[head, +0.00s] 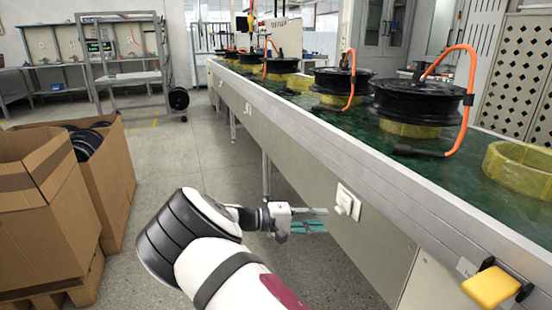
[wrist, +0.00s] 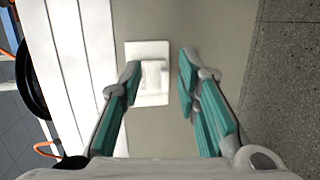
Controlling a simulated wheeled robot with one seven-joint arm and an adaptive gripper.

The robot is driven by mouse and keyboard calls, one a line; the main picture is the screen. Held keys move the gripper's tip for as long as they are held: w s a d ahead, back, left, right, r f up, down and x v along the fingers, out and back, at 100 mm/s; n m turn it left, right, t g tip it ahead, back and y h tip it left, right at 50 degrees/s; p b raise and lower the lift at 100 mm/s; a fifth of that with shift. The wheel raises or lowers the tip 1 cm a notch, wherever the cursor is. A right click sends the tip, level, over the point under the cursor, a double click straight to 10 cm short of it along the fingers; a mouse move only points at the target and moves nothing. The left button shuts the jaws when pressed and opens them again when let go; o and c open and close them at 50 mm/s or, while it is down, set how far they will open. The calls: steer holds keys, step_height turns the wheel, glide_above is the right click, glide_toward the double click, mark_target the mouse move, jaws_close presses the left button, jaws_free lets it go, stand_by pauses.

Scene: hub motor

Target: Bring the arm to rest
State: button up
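My gripper (head: 318,219) is held out in front of the side panel of the conveyor line (head: 300,135), below its top edge. In the wrist view my gripper (wrist: 158,82) has its two teal-padded fingers apart with nothing between them. A white switch plate (head: 347,203) on the side panel is just beyond the fingertips. It also shows in the wrist view (wrist: 150,72), behind the left finger, which partly covers it. I cannot tell whether a fingertip touches it.
Black hub motors (head: 415,102) with orange cables stand on yellow rings along the green belt. An empty yellow ring (head: 520,168) is at the right. A yellow block (head: 490,287) is on the near edge. Cardboard boxes (head: 40,215) stand at the left. The floor between is clear.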

steer(key=s+d+r+m+g+y, duration=0.1)
steer(key=s+d+r+g+y, duration=0.2)
steer(key=s, duration=0.4)
steer(key=s+d+r+m+g+y, duration=0.1)
steer(key=s+d+r+y, duration=0.3)
steer(key=s+r, duration=0.3)
steer(key=s+d+r+m+g+y, duration=0.1)
steer(key=s+d+r+g+y, duration=0.2)
steer(key=s, duration=0.5)
steer(key=s+a+r+t+y, duration=0.2)
steer(key=s+t+y, duration=0.1)
steer(key=s, duration=1)
steer(key=s+a+r+t+y, duration=0.1)
steer(key=s+a+t+y, duration=0.15)
steer(key=s, duration=1.05)
step_height(320, 180, up, 38)
steer(key=n+t+p, duration=0.1)
steer(key=t+p, duration=0.2)
steer(key=p, duration=3.2)
steer(key=shift+w+d, duration=0.15)
steer(key=shift+w, duration=0.2)
steer(key=shift+f+t+y, duration=0.1)
steer(key=shift+t+y, duration=0.15)
